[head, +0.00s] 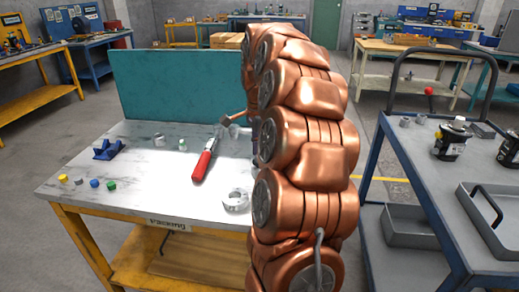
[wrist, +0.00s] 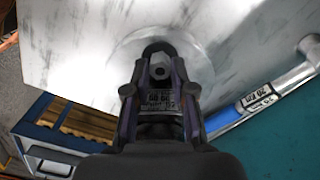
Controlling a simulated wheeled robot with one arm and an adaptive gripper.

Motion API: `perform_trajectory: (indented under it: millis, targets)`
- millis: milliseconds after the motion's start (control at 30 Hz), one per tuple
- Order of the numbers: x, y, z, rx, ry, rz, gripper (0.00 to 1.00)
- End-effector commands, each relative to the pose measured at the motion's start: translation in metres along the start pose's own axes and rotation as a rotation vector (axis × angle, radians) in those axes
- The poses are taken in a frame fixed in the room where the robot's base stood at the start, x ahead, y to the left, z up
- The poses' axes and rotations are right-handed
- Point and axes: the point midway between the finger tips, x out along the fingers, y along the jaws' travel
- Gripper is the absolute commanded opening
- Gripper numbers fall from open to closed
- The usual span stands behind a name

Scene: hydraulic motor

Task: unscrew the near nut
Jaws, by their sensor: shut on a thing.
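In the wrist view, my gripper (wrist: 160,52) has its two fingers close together around a small grey nut-like piece (wrist: 160,73) with a dark round opening. It is shut on this piece; whether it is the near nut I cannot tell. A pale round shape lies just behind the fingertips, against a white surface. In the head view, my copper-coloured arm covers the right end of the white worktable (head: 130,135), and hides my gripper and most of what is around it. The hydraulic motor cannot be made out there.
A red-handled tool (head: 205,160), a grey ring (head: 236,200), a blue holder (head: 108,150) and several small coloured caps lie on the table. A teal panel (head: 175,85) stands along its back edge. A blue cart (head: 440,200) with trays is on the right.

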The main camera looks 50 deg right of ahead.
Motion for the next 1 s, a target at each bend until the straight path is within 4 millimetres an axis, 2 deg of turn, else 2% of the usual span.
perform_trajectory:
  millis: [400, 700, 733, 833, 1000]
  targets:
    - [-0.0021, 0.0, 0.0002, -0.357, 0.0, 0.0, 0.0]
    - [-0.0006, 0.0, 0.0, -0.39, 0.001, 0.0, 0.0]
    - [-0.0006, 0.0, 0.0, -0.389, 0.0, 0.0, 0.26]
    - [-0.0007, 0.0, 0.0, -0.389, 0.0, 0.0, 0.35]
    - [-0.0007, 0.0, 0.0, -0.388, 0.0, 0.0, 0.35]
